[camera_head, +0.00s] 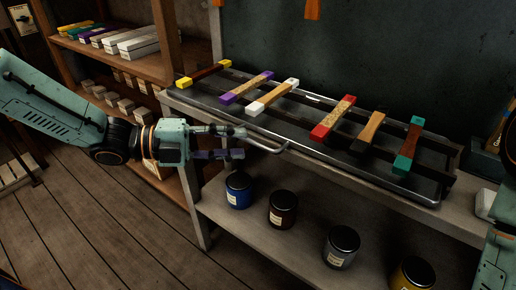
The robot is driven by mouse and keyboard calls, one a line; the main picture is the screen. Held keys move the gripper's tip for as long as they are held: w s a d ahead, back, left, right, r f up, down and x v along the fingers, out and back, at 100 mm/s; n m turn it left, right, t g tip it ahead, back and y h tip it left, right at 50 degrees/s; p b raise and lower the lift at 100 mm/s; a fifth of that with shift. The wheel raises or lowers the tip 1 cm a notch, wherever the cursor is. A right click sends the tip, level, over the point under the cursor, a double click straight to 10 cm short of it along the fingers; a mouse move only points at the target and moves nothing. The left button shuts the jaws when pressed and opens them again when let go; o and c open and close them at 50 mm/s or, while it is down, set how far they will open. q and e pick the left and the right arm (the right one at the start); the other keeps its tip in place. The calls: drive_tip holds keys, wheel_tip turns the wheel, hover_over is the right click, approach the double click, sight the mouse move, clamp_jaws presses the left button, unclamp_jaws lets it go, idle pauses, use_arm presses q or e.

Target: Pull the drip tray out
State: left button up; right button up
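The drip tray (405,184) is a long dark tray with a metal rim on the bench top. A pale bar handle (268,145) sticks out from its front edge. Several wooden bars with coloured ends lie across rails over the tray. My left gripper (241,143) reaches in from the left at the handle's left part. Its two fingers are apart, one above the other, and the handle's right end shows beyond the fingertips. I cannot tell whether the fingers touch the handle. My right gripper is out of view; only part of my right arm shows at the right edge.
The lower shelf (235,222) holds several lidded jars, including a blue jar (238,191) and a yellow jar (412,274). A wooden shelf unit (172,45) with boxes stands at the back left. The plank floor (100,220) in front of the bench is clear.

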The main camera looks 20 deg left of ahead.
sight(255, 142)
use_arm(q)
drive_tip(key=b+x, duration=0.2)
drive_tip(key=x, duration=0.2)
drive_tip(key=shift+w+d+f, duration=0.15)
drive_tip(key=shift+w+d, duration=0.05)
drive_tip(key=shift+w+d, duration=0.1)
drive_tip(key=shift+d, duration=0.2)
drive_tip(key=shift+a, duration=0.2)
drive_tip(key=c, duration=0.3)
drive_tip(key=shift+d, duration=0.1)
clamp_jaws()
